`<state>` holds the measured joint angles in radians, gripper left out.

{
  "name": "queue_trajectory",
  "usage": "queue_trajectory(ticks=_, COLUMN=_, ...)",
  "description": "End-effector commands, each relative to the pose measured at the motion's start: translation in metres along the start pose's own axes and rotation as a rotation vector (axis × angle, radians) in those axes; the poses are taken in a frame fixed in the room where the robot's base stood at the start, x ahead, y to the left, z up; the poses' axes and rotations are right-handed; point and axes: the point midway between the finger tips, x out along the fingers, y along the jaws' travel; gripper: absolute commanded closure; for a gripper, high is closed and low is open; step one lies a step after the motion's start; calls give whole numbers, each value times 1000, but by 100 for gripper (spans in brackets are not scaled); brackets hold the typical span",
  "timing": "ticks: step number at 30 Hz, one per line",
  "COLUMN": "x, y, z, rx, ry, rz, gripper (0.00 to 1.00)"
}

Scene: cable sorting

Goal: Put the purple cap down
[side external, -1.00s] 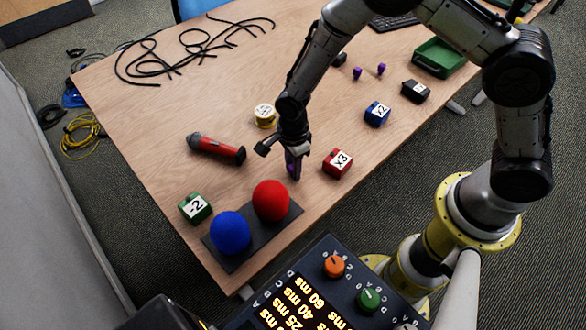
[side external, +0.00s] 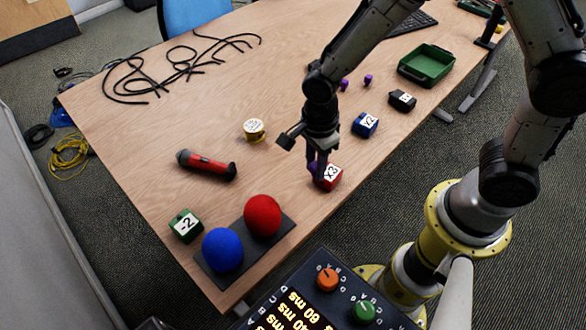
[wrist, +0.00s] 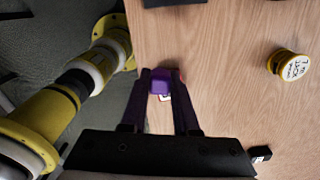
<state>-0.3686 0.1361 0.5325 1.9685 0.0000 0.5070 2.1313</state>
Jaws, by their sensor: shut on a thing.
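The purple cap (wrist: 160,86) is between my fingertips in the wrist view. My gripper (wrist: 161,78) is shut on it and points down at the table. In the side view my gripper (side external: 317,176) is at the red block marked x3 (side external: 330,178), overlapping its left part. In the wrist view a bit of red and white label shows just behind the cap. I cannot tell whether the cap touches the block or is held above it. The cap is mostly hidden by the fingers in the side view.
A blue x2 block (side external: 365,125), black block (side external: 402,100) and green tray (side external: 427,66) stand to the right. A yellow cylinder (side external: 254,130), red-black tool (side external: 206,165), green -2 block (side external: 186,226) and red ball (side external: 262,215) and blue ball (side external: 222,250) are left. Bare wood lies between.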

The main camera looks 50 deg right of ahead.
Motion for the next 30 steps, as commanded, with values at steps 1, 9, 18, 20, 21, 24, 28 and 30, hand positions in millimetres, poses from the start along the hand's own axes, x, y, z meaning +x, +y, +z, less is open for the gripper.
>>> queue_trajectory(ticks=1, x=-6, y=9, z=-5, rx=0, ry=-3, rz=-4, gripper=100)
queue_trajectory(ticks=9, x=-23, y=42, z=-26, rx=0, ry=-2, rz=-3, gripper=100)
queue_trajectory(ticks=18, x=-18, y=38, z=-50, rx=82, ry=13, rz=23, gripper=100)
queue_trajectory(ticks=20, x=-13, y=22, z=-57, rx=97, ry=15, rz=29, gripper=100)
queue_trajectory(ticks=21, x=-10, y=11, z=-61, rx=62, ry=14, rz=31, gripper=100)
queue_trajectory(ticks=24, x=-6, y=-8, z=-68, rx=-63, ry=11, rz=33, gripper=100)
queue_trajectory(ticks=28, x=-1, y=-30, z=-77, rx=-251, ry=6, rz=34, gripper=100)
queue_trajectory(ticks=30, x=2, y=-40, z=-81, rx=-358, ry=3, rz=33, gripper=100)
